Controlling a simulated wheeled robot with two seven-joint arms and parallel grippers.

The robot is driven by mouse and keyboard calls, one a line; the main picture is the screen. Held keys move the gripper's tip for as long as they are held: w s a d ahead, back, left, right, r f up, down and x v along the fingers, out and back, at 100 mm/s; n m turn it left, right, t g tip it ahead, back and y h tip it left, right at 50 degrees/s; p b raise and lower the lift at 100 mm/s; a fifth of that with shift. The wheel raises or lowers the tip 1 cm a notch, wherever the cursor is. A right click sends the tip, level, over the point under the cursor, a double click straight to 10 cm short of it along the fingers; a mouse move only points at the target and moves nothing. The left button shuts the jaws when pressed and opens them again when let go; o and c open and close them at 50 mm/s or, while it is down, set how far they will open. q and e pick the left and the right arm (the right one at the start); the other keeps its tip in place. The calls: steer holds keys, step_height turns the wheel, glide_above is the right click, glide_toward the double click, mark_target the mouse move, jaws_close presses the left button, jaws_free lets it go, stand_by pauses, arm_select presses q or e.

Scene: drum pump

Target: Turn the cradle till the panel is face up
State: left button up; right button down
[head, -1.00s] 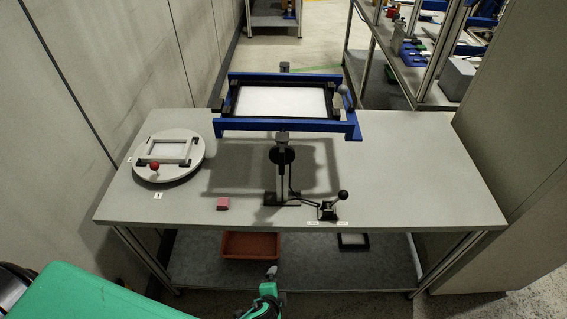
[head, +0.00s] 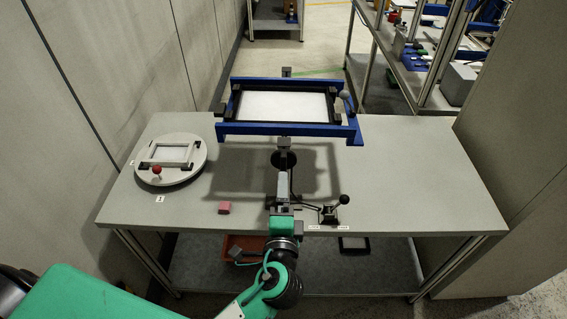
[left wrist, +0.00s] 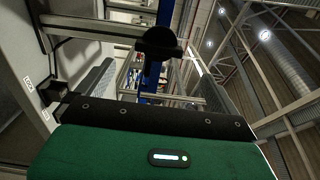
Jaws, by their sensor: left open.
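The cradle is a blue frame (head: 290,130) with a black inner frame (head: 333,104), carried on a post above the table. It looks roughly level. A plain white panel surface (head: 283,105) shows upward inside it; I cannot tell which face this is. A grey ball knob (head: 344,94) sits at its right end. A black round knob (head: 283,159) is on the post below; a dark knob-like shape (left wrist: 160,42) shows in the left wrist view. My left gripper (head: 282,185) is open in front of the post, below the cradle, apart from the frame. My right gripper is out of view.
A round white turntable (head: 180,178) with a small frame and red knob stands at left. A pink block (head: 224,208) and a black-knobbed lever (head: 334,208) are near the front edge of the grey table (head: 420,180). A red bin (head: 232,244) is on the lower shelf.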

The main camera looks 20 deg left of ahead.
mark_target(283, 170)
arm_select(q)
steer(key=p+x, duration=0.3)
steer(key=x, duration=0.6)
steer(key=shift+w, duration=0.2)
steer(key=shift+w+a+f, duration=0.15)
steer(key=shift+w, duration=0.25)
steer(key=c, duration=1.4)
